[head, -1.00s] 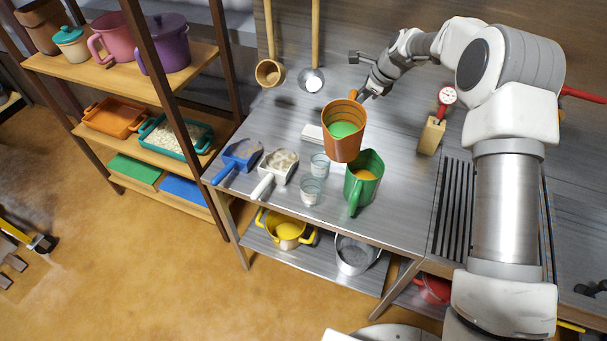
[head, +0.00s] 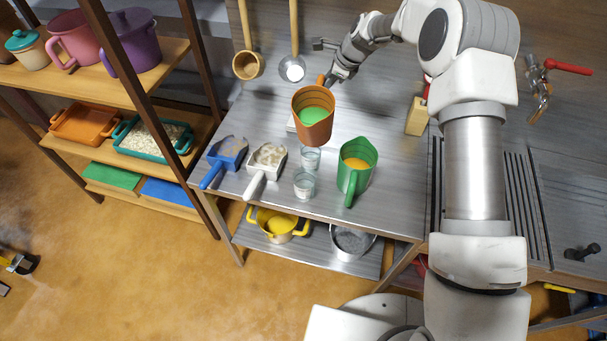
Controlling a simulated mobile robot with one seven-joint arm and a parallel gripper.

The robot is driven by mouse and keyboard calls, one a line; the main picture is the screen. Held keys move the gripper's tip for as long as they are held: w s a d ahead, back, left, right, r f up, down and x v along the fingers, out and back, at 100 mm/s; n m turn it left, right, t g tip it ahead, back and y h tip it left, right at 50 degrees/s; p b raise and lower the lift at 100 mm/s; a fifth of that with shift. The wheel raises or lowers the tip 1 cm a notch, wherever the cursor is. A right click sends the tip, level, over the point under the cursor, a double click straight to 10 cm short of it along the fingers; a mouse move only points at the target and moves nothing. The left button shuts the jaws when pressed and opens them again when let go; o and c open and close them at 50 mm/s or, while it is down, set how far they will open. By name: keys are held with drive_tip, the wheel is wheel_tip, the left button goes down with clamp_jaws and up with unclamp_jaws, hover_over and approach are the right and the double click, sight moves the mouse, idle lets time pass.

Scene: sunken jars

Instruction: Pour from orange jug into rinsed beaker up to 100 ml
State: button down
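The orange jug (head: 313,128) holds green liquid and is raised above the steel counter, slightly tilted. My gripper (head: 329,80) is at the jug's handle behind it and appears shut on that handle; the fingers are mostly hidden. Two clear glass beakers stand on the counter below the jug: a rear beaker (head: 310,159), partly hidden by the jug, and a front beaker (head: 304,184). I cannot tell which one is the rinsed beaker. A green jug (head: 355,172) with orange liquid stands to their right.
A blue scoop (head: 226,155) and a white scoop (head: 265,164) lie left of the beakers. Two ladles hang on the back wall. A wooden block (head: 417,116) stands behind the green jug. The counter (head: 394,200) is bare near its right front.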

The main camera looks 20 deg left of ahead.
drive_tip(key=shift+f+b, duration=0.15)
drive_tip(key=shift+b, duration=0.3)
drive_tip(key=shift+s+r+t+b, duration=0.1)
drive_tip(key=shift+r+t+b, duration=0.6)
drive_tip(key=shift+r+b, duration=0.2)
drive_tip(key=r+t+b, duration=0.1)
drive_tip(key=b, duration=0.1)
drive_tip(key=r+t+b, duration=0.1)
drive_tip(key=r+b, duration=0.1)
drive_tip(key=r+n+t+b, duration=0.1)
drive_tip(key=b, duration=0.1)
drive_tip(key=shift+s+r+y, duration=0.3)
drive_tip(key=shift+r, duration=0.05)
drive_tip(key=r+t+b, duration=0.1)
drive_tip(key=b, duration=0.1)
drive_tip(key=s+r+b, duration=0.1)
drive_tip(key=b, duration=0.1)
drive_tip(key=shift+s+r+n+t+b, duration=0.1)
drive_tip(key=shift+r+n+t+b, duration=0.2)
drive_tip(key=shift+r+t+b, duration=0.1)
drive_tip(key=shift+r, duration=0.4)
drive_tip(key=shift+s+r+t+b, duration=0.7)
drive_tip(key=shift+r+b, duration=0.2)
drive_tip(key=shift+b, duration=0.7)
